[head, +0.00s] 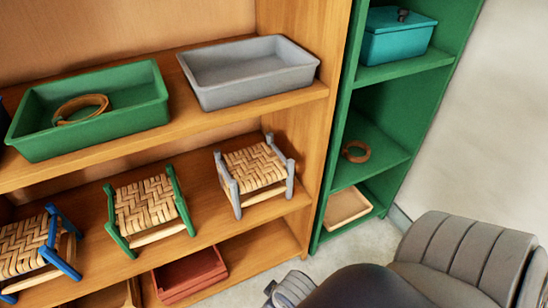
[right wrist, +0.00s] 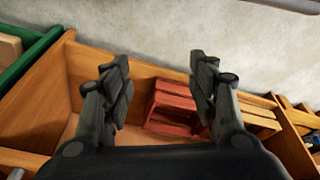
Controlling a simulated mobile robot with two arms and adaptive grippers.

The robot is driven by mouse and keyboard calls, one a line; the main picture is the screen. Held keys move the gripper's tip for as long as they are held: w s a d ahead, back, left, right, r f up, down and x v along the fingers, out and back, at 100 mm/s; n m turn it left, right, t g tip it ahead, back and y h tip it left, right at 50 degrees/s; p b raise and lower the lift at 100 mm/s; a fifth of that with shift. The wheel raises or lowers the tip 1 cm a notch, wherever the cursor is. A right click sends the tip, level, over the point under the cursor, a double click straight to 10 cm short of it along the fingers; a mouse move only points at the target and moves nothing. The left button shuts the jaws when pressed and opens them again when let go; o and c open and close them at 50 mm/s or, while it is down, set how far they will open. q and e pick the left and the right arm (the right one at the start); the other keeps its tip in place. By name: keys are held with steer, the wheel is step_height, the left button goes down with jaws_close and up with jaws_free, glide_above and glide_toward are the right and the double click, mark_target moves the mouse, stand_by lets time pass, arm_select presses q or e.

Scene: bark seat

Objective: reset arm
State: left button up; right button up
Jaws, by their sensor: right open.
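My right arm reaches in from the lower right of the head view, with part of the right gripper (head: 290,290) showing at the bottom edge, in front of the wooden shelf. In the right wrist view, the right gripper (right wrist: 160,75) has its two fingers spread wide with nothing between the tips. A red tray (right wrist: 172,105) on the bottom shelf shows beyond and below the fingers there; it also shows in the head view (head: 190,275). My left gripper is not in view.
The wooden shelf (head: 235,110) holds a green tray (head: 40,150) with a ring (head: 82,106), a grey tray (head: 250,90), and small woven stools with blue, green (head: 145,207) and grey (head: 255,172) frames. A green shelf (head: 350,100) stands beside it. Floor (head: 400,240) shows at right.

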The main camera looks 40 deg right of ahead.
stand_by(0.4)
